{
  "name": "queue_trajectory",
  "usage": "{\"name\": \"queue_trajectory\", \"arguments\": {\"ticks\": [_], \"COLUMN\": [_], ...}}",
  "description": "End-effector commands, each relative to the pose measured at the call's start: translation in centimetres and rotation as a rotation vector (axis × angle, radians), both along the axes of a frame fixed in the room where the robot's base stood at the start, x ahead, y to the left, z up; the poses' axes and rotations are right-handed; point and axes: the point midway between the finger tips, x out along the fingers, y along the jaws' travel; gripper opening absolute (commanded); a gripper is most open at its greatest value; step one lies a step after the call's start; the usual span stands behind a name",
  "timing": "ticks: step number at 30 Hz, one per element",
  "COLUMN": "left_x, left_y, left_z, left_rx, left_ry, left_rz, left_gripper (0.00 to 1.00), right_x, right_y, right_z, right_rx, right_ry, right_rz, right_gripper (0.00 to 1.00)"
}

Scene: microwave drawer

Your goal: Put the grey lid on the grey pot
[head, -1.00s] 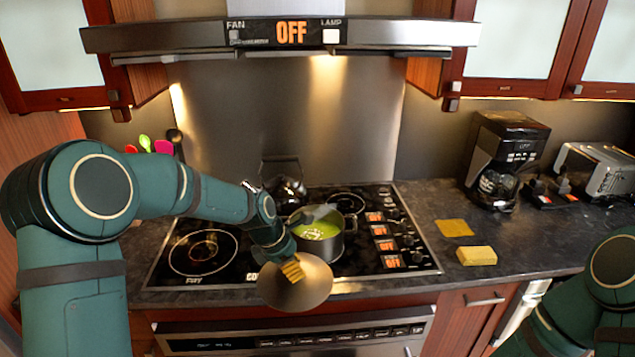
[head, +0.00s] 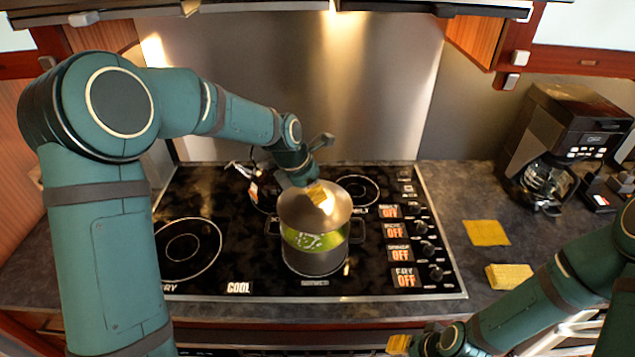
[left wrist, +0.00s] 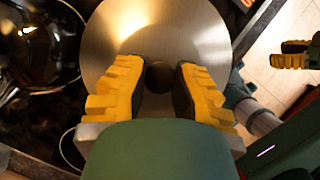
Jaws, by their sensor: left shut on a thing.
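The grey lid (head: 300,215) is a round metal disc with a dark knob (left wrist: 160,76). My left gripper (head: 316,190) is shut on that knob; its yellow fingers (left wrist: 160,88) sit on both sides of it in the left wrist view. The grey pot (head: 314,264) stands on the stove with green contents. The lid hangs over the back part of the pot and looks tilted; the front of the opening shows below it. Whether lid and rim touch is unclear. My right gripper (head: 400,343) is low at the front; its opening is not clear.
The pot's side handles stick out left and right. A kettle (head: 262,188) stands behind it on the black stovetop (head: 220,275). A yellow sponge (head: 509,276), a flat yellow cloth (head: 486,233) and a coffee maker (head: 565,140) are on the counter at right.

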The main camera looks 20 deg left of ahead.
Motion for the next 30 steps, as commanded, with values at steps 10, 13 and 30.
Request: {"name": "queue_trajectory", "arguments": {"ticks": [10, 13, 30], "left_x": [0.0, 0.0, 0.0], "left_y": [0.0, 0.0, 0.0], "left_z": [0.1, 0.0, -4.6], "left_rx": [-0.002, -0.005, -0.006], "left_ry": [-0.002, -0.006, -0.004], "left_rz": [0.002, 0.008, 0.008], "left_gripper": [0.0, 0.0, 0.0], "right_x": [0.0, 0.0, 0.0], "right_y": [0.0, 0.0, 0.0], "right_z": [0.1, 0.1, -2.5], "right_rx": [0.0, 0.0, -0.002], "right_ry": [0.0, -0.001, 0.0], "right_rz": [0.0, 0.0, -0.004], "right_gripper": [0.47, 0.47, 0.47]}}
